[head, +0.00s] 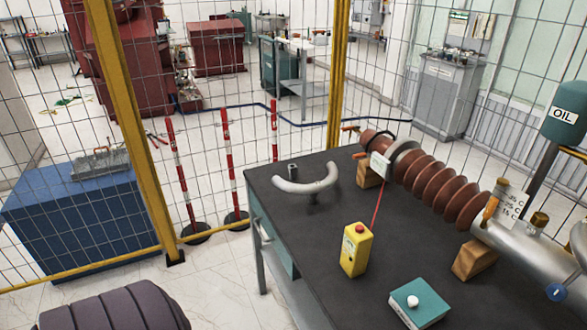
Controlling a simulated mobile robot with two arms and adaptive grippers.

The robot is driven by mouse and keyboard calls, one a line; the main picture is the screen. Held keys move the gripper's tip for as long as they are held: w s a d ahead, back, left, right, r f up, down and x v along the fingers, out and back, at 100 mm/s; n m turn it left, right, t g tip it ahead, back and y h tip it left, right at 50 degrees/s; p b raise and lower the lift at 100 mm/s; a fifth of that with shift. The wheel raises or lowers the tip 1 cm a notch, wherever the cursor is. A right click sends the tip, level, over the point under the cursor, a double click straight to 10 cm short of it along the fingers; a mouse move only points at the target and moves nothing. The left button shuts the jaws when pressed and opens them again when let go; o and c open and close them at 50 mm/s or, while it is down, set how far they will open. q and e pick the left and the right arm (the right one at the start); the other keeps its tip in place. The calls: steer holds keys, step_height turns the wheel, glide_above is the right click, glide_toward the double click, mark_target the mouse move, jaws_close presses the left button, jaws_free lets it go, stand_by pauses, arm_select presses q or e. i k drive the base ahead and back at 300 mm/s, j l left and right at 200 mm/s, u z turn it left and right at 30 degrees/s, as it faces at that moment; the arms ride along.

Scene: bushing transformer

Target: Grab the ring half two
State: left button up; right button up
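A light grey curved ring half (306,184) rests near the far left corner of the dark workbench top (325,235). It forms an open arc, with a small dark support or fitting under its middle. No label shows, so I cannot tell which half it is. Another grey curved piece (579,245) is cut off at the right edge, and I cannot tell whether it is a second half. Neither of my grippers is in view.
A brown ribbed bushing (440,188) lies on wooden blocks (474,257) along the right of the bench. A yellow box with a red button (356,252) and a teal box (420,303) stand in front. A mesh fence with a yellow post (338,75) stands behind.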

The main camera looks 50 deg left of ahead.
mark_target(318, 186)
steer(key=u, duration=1.35)
